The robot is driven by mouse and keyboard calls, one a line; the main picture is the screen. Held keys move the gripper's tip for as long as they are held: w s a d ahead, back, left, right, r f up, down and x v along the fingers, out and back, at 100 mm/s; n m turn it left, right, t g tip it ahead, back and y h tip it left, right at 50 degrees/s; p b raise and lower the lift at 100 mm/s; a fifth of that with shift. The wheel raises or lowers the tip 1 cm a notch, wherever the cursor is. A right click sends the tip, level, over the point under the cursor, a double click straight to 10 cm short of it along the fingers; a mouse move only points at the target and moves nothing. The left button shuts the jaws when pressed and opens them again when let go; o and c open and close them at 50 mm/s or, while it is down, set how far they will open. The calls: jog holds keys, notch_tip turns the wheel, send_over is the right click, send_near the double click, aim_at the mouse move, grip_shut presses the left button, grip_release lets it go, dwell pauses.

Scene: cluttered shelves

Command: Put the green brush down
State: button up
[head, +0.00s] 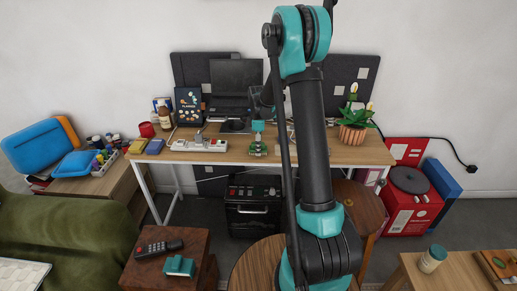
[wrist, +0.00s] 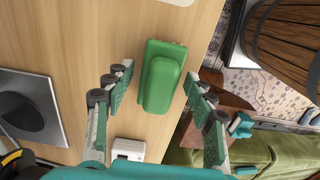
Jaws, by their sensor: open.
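The green brush (wrist: 162,82) lies on the light wooden desk (wrist: 75,35) in the wrist view, close to the desk's edge. My gripper (wrist: 157,80) is open, with one finger on each side of the brush and a visible gap on both sides. In the head view, the brush (head: 258,149) shows small and green near the desk's front edge, with my gripper (head: 257,138) just above it. My arm hides part of the desk to the right of it.
A white power strip (head: 200,145) lies left of the brush. A laptop (head: 236,80) stands behind, and a potted plant (head: 355,122) is at the desk's right. A lower side table (head: 160,248) holds a remote (head: 158,247) and a teal object (head: 179,266).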

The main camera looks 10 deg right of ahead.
notch_tip(320, 180, up, 10)
jog(key=shift+r, duration=0.45)
jog(key=shift+s+r, duration=0.15)
jog(key=shift+s, duration=0.1)
jog(key=s+d+f+m+t, duration=0.2)
jog(key=s+m, duration=0.6)
jog(key=s, duration=0.8)
jog(key=s+d+f+m+t, duration=0.2)
jog(key=s+f+m, duration=0.2)
jog(key=s, duration=1.2)
jog(key=m, duration=0.3)
jog(key=shift+s+m, duration=0.3)
jog(key=shift+m, duration=0.1)
jog(key=shift+o, duration=0.4)
jog(key=shift+r, duration=0.1)
